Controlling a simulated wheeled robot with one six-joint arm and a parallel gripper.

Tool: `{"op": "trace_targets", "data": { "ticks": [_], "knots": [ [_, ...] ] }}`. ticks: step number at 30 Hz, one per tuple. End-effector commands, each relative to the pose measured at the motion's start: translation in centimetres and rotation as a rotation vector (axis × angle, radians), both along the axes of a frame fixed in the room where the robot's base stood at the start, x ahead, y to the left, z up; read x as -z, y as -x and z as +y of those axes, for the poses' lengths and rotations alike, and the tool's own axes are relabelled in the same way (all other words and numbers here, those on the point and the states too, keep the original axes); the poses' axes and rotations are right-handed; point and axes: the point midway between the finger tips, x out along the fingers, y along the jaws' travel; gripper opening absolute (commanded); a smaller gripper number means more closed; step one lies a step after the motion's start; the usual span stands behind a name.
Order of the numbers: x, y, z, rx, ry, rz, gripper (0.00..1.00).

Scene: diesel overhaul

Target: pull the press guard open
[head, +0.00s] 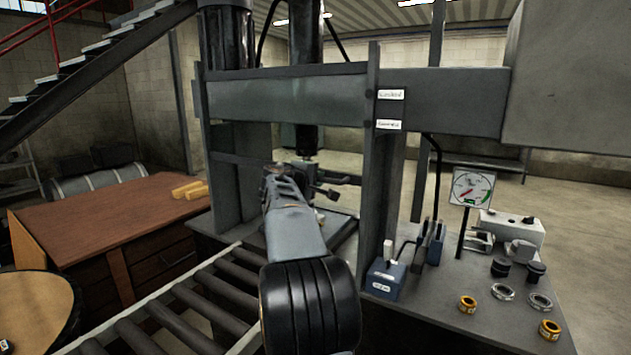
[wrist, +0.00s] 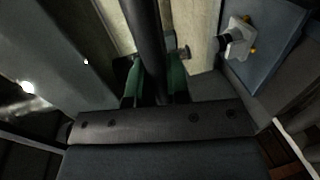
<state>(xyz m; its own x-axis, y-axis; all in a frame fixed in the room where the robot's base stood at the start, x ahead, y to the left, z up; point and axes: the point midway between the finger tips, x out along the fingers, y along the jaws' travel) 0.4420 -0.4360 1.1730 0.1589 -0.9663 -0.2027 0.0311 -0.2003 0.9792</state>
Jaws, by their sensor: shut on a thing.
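The press is a large grey frame (head: 285,98) with an upright ram above its opening. My arm reaches into this opening, and my gripper (head: 328,186) is there in the head view. In the wrist view my gripper (wrist: 154,80) has its two green finger pads closed on either side of a dark upright bar (wrist: 146,30). The bar looks like the handle of the press guard. My arm and the frame post hide much of the opening, and I cannot make out the guard's panel or how far open it stands.
A roller conveyor (head: 195,300) runs up to the press from the lower left. A wooden desk (head: 110,225) stands at left. At right, a bench (head: 460,285) carries a blue lever box (head: 384,280), a dial gauge (head: 470,188) and several rings. A post (head: 378,180) stands close right of my gripper.

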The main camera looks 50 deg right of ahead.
Motion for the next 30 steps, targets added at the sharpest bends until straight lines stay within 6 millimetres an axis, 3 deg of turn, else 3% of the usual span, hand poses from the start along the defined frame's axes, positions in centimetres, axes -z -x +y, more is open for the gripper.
{"op": "trace_targets", "data": {
  "ticks": [5,6,14,23,30],
  "knots": [
    [-0.1,0.1,0.0,0.001,0.002,-0.001,0.0],
    [-0.1,0.1,0.0,0.001,0.002,-0.001,0.18],
    [0.0,0.0,0.0,0.0,0.0,0.0,0.41],
    [0.0,0.0,0.4,-0.001,0.0,0.0,0.41],
    [-0.8,0.6,4.1,-0.004,0.002,-0.003,0.41]
  ]
}}
